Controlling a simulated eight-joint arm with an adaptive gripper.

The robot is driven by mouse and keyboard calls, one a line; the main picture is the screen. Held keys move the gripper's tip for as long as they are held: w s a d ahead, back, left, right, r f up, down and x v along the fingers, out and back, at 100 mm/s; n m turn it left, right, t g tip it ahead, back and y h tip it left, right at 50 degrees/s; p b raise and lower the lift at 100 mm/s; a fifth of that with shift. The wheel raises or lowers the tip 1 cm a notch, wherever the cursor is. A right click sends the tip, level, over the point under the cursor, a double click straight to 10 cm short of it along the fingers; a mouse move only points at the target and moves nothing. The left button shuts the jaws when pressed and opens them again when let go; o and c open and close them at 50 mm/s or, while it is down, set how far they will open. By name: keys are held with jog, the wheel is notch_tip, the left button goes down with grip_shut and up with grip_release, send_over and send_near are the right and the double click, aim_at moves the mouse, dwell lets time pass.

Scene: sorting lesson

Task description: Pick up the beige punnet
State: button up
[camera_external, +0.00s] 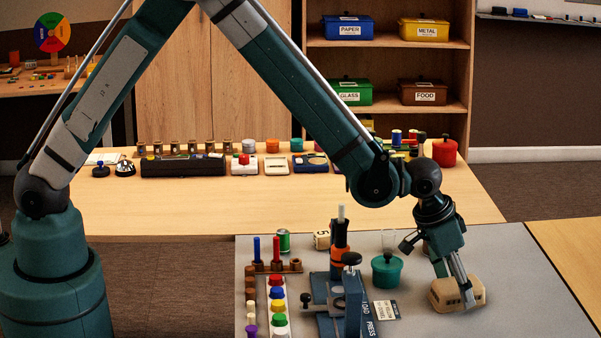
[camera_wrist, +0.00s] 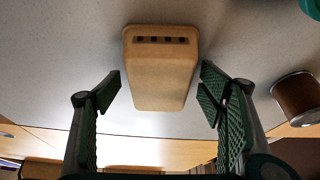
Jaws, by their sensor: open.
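The beige punnet (camera_external: 446,296) is a small tan block-like container with a row of slots. It lies on the grey mat (camera_external: 520,260) at the right in the external view. In the wrist view the punnet (camera_wrist: 160,75) is at the upper middle, its slotted face towards the top. My gripper (camera_external: 462,298) is over the punnet in the external view, with one finger overlapping it. In the wrist view my gripper (camera_wrist: 160,88) is open, with a finger on each side of the punnet and visible gaps between. The far finger is hidden in the external view.
A teal lidded pot (camera_external: 386,272) stands just left of the punnet. A blue press (camera_external: 345,300) and an orange-and-black tool (camera_external: 340,248) are further left. A brown cylinder (camera_wrist: 298,97) lies to the right in the wrist view. The mat right of the punnet is clear.

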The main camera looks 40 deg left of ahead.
jog(key=c, duration=0.8)
jog(key=shift+r, duration=0.15)
notch_tip(320, 180, up, 10)
jog(key=p, duration=0.2)
jog(key=shift+r+p, duration=0.15)
jog(key=shift+p, duration=0.25)
dwell(0.3)
